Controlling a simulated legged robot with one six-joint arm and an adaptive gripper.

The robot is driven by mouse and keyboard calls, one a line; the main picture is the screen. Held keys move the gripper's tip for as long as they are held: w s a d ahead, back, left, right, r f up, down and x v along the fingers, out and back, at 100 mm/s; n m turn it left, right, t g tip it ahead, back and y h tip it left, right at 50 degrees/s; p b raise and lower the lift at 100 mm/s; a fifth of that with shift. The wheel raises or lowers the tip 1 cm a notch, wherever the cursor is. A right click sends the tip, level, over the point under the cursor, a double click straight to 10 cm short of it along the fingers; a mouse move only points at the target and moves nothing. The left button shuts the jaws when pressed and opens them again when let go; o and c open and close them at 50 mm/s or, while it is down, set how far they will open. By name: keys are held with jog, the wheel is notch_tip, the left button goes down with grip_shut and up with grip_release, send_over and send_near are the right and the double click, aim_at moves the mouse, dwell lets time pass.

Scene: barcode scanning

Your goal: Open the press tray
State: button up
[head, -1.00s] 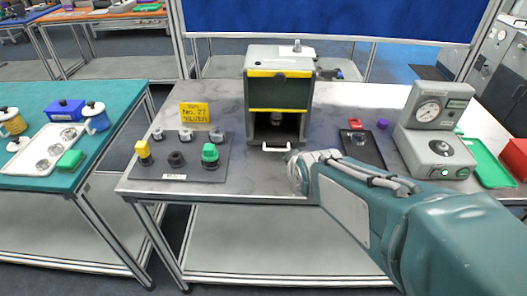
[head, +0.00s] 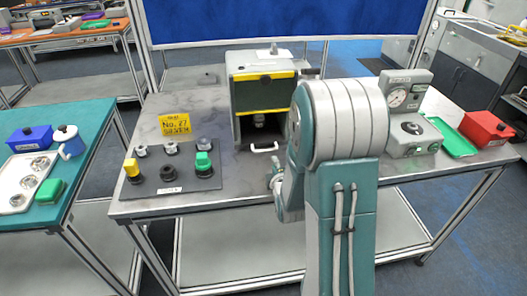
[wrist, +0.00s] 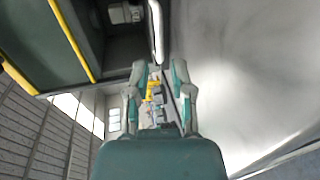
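The press (head: 262,88) is a grey box with a yellow-edged dark guard and an opening below it. The white handle (head: 263,149) of its tray sticks out at the bottom front. In the wrist view the handle (wrist: 156,30) is a pale bar just ahead of the fingertips, at the edge of the press (wrist: 60,42). My gripper (wrist: 159,70) is open, with its two fingers apart and nothing between them. In the head view it is low in front of the press, mostly hidden by my arm. The handle appears apart from the fingers.
A dark pad with button controls (head: 172,166) and a yellow sign (head: 175,124) are left of the press. A gauge unit (head: 405,110), a green tray (head: 455,138) and a red box (head: 486,127) are at right. The table front (head: 235,195) is clear.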

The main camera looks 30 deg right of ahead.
aim_at(270, 150)
jog(key=w+d, duration=0.1)
jog(key=w+d+f, duration=0.1)
jog(key=w, duration=0.1)
jog(key=shift+d, duration=0.1)
jog(key=w, duration=0.4)
jog(key=w+a+f, duration=0.1)
jog(key=shift+w, duration=0.4)
jog(key=shift+w+d, duration=0.15)
jog(key=shift+d, duration=0.75)
grip_shut()
jog(key=shift+a+f, duration=0.1)
jog(key=shift+a, duration=0.3)
